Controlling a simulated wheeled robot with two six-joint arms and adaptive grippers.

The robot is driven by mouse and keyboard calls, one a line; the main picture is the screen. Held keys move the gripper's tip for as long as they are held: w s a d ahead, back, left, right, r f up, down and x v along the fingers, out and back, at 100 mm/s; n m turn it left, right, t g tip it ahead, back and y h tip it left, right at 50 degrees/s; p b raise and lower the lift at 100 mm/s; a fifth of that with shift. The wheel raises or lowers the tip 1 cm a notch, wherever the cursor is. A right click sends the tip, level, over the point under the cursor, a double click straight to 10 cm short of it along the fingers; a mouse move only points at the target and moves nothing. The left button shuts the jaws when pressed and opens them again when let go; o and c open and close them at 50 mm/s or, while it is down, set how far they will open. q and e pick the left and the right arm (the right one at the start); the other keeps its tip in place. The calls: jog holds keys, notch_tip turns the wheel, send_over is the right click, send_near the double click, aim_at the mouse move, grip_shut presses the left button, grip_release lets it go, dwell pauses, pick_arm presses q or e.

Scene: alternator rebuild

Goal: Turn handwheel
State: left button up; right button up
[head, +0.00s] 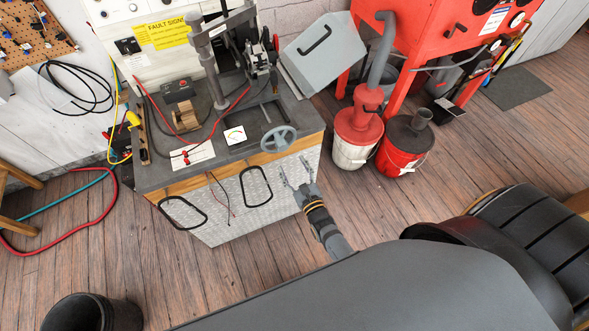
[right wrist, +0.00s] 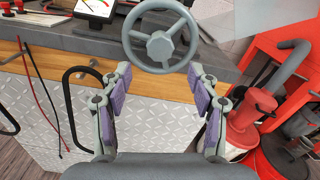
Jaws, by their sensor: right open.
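The handwheel (head: 278,138) is a grey spoked wheel at the front right edge of the test bench (head: 240,149). In the right wrist view the handwheel (right wrist: 160,46) is upright ahead, with its round hub facing me. My right gripper (head: 293,172) is just in front of and below the wheel in the head view. In the right wrist view my right gripper (right wrist: 160,85) is open and empty, its purple-padded fingers spread on either side below the wheel rim, with no contact visible. My left gripper is not in view.
A small meter (head: 235,136) and a red clip lead (head: 186,157) lie on the bench top. Black hoop handles (head: 257,188) stick out of its front. A white-and-red bucket (head: 355,140) and a red bucket (head: 402,148) stand to the right. The floor before the bench is clear.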

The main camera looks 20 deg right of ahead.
aim_at(283, 148)
jog(key=shift+s, duration=0.55)
jog(key=w+m+b, duration=0.2)
jog(key=w+m, duration=0.1)
jog(key=m, duration=0.9)
jog(key=w+m+b, duration=0.1)
jog(key=w+m, duration=0.2)
jog(key=m, duration=0.9)
jog(key=w+m+b, duration=0.2)
jog(key=w+m, duration=0.2)
jog(key=m, duration=0.8)
jog(key=shift+a+r+b, duration=0.2)
jog(key=shift+r+b, duration=0.05)
jog(key=shift+b, duration=0.05)
jog(key=shift+c, duration=0.5)
